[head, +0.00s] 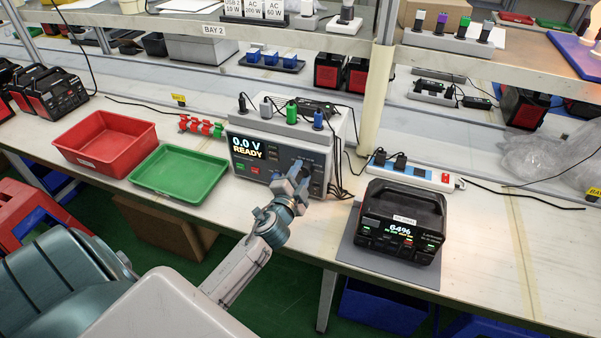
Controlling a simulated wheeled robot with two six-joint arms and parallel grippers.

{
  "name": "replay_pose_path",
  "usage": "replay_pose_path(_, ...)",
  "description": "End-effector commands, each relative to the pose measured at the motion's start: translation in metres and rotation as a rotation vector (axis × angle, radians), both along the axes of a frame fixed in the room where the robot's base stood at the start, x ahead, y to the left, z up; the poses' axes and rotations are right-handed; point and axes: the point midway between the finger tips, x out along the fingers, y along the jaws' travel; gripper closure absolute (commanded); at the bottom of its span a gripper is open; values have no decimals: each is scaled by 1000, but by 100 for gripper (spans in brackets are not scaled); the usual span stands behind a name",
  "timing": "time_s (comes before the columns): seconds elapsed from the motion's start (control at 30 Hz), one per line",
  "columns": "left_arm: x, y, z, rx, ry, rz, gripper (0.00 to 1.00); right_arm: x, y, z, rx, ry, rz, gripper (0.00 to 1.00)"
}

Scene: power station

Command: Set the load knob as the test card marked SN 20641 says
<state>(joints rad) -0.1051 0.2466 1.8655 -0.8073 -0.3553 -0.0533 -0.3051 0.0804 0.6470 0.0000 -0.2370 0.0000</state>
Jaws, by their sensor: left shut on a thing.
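The grey tester (262,150) stands on the bench; its display reads "0.0 V READY". My left gripper (295,180) is at the lower front panel of the tester, shut on what appears to be the load knob. The gripper hides the knob, so its setting cannot be read. Small cards (252,9) on the shelf above carry lines such as "USB 2 10 W", "AC 200 W" and "AC 60 W"; no serial number on them is legible. A black power station (402,222) showing 64% sits on a grey mat (362,262). My right gripper is not in view.
A red tray (105,142) and a green tray (180,172) lie empty left of the tester. A power strip (412,172) with plugs lies behind the power station. Cables hang at the tester's right side. A shelf post (377,95) rises behind. The bench's right front is clear.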

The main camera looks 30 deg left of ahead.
Motion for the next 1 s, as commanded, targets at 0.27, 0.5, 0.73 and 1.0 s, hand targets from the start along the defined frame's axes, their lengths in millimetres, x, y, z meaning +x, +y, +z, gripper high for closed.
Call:
replay_pose_path(0.27, 0, 0, 2, 254, 63, 0, 86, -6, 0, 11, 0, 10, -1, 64)
replay_pose_path(0.5, 0, 0, 2, 476, 117, 0, 86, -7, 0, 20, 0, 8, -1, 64)
replay_pose_path(0.73, 0, 0, 2, 677, 165, -1, 86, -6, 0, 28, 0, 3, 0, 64)
replay_pose_path(1.0, 0, 0, 2, 859, 208, -1, 86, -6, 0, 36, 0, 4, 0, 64)
